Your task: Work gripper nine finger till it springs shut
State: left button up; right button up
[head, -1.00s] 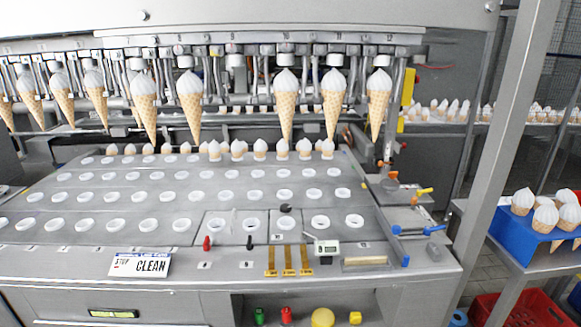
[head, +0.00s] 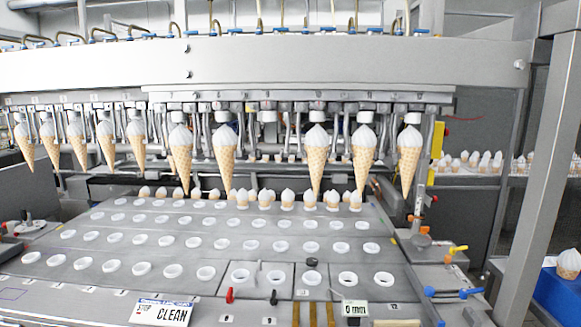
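A row of cone grippers hangs under the machine's grey beam (head: 300,65). Most at the right hold a cone with white ice cream, such as the one left of the gap (head: 224,150) and the one right of it (head: 317,155). Between these two, the cone gripper that looks like number nine (head: 267,125) holds no cone. Its label is too small to read surely, and I cannot tell how its fingers stand. Neither of my own grippers is in view.
Below is a deck (head: 150,225) with rows of white-rimmed holes; small cones stand along its back. A red lever (head: 229,295), a black lever (head: 273,297), a small display (head: 354,308) and a CLEAN sign (head: 160,312) are at the front. A post (head: 545,150) stands at right.

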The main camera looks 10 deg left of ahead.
aim_at(252, 107)
jog(key=k, duration=0.5)
jog(key=u, duration=0.8)
jog(key=i, duration=0.8)
jog(key=z, duration=1.25)
